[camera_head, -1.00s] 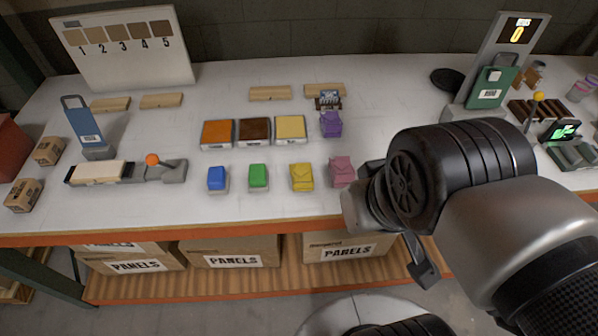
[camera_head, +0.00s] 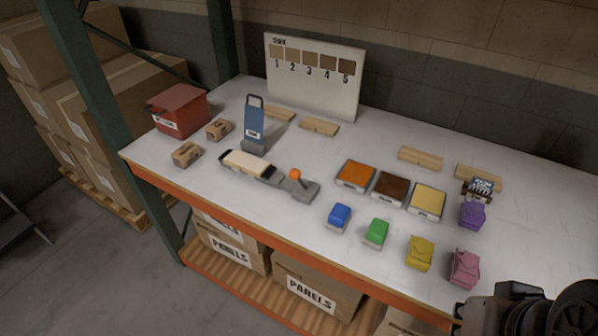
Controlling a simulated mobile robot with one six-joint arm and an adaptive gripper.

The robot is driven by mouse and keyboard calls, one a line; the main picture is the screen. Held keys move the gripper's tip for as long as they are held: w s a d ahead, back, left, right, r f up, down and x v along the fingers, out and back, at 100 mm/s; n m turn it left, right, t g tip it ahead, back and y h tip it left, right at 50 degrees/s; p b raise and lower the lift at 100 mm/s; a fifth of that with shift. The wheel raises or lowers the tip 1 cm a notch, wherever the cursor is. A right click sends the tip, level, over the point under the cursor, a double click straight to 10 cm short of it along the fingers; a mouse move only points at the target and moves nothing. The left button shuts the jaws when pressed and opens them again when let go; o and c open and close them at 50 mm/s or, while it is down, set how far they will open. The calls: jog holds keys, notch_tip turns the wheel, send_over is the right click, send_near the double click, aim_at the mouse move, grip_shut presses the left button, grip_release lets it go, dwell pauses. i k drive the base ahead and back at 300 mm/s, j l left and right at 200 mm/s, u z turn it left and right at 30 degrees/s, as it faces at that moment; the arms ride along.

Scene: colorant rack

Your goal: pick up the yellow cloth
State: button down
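The yellow cloth (camera_head: 419,253) is a small folded piece on the white tabletop near the front edge. It sits between a green block (camera_head: 376,233) on the left and a pink cloth (camera_head: 464,268) on the right. The end of my arm (camera_head: 482,315) shows in the bottom right corner, cut off by the frame. It is to the right of and nearer than the yellow cloth, apart from it in the picture. My gripper's fingertips are not visible, so I cannot tell whether it is open or shut.
A blue block (camera_head: 339,217), a purple cloth (camera_head: 472,213) and orange, brown and yellow trays (camera_head: 427,201) stand close by. A lever device (camera_head: 300,187) is to the left. A numbered board (camera_head: 313,80) stands behind. The table's orange front edge (camera_head: 235,223) borders the work area.

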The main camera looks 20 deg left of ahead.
aim_at(420, 252)
jog(key=i+l+z, duration=0.15)
jog(key=z, duration=0.25)
jog(key=i+z, duration=0.35)
jog(key=k, duration=0.05)
